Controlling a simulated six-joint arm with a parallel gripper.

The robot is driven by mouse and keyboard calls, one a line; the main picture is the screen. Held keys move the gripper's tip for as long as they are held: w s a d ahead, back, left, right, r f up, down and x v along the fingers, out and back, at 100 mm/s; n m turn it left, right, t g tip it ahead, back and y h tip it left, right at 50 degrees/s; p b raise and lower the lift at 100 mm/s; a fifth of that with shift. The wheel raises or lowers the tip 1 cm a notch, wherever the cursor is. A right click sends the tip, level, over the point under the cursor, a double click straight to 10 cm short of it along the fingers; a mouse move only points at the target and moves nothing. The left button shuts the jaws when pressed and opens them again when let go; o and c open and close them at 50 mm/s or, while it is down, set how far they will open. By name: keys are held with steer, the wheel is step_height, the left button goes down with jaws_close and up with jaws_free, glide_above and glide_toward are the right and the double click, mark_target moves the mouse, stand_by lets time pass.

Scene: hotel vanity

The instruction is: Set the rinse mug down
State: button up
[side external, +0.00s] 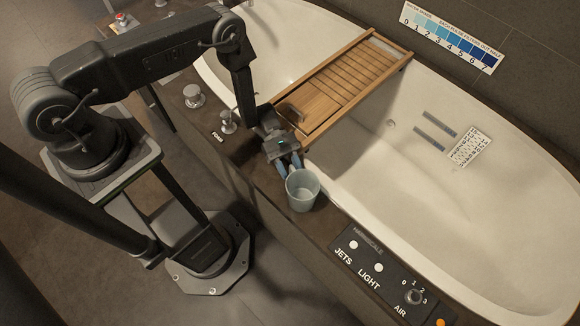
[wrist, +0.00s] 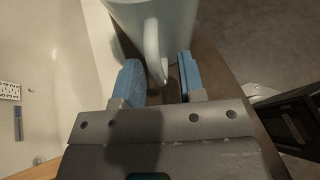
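The rinse mug (side external: 302,192) is a pale blue-grey cup. It is upright and appears to stand on the dark tub ledge (side external: 322,222), in front of my gripper (side external: 287,166). In the wrist view the mug (wrist: 178,22) fills the top, and its handle (wrist: 153,55) points toward my gripper (wrist: 160,72). The two blue fingers are apart, one on each side of the handle. A gap shows between the handle and the right finger; the left finger is very close to the handle, and I cannot tell if it touches. The mug's underside is hidden.
A wooden bath tray (side external: 340,85) spans the white tub (side external: 440,200) behind my gripper. A control panel (side external: 385,275) with JETS, LIGHT and AIR controls lies on the ledge right of the mug. Metal knobs (side external: 194,96) stand on the ledge to the left.

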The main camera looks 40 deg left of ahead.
steer(key=shift+r, duration=0.1)
steer(key=v, duration=1.2)
steer(key=w+r+m+y, duration=0.2)
steer(key=r, duration=0.5)
steer(key=w+r+m+y, duration=0.1)
steer(key=w+r+m, duration=0.1)
steer(key=r, duration=0.5)
steer(key=s+r+m+t+y, duration=0.2)
steer(key=s+r+m+y, duration=0.15)
steer(key=r, duration=1.25)
steer(key=s+a+r+m+t+y, duration=0.2)
steer(key=s+r+m+t+y, duration=0.4)
steer(key=s+r, duration=0.9)
steer(key=shift+s+a+m+t, duration=0.3)
steer(key=shift+s+m+t, duration=0.15)
steer(key=shift+s+t, duration=0.75)
steer(key=shift+s, duration=0.15)
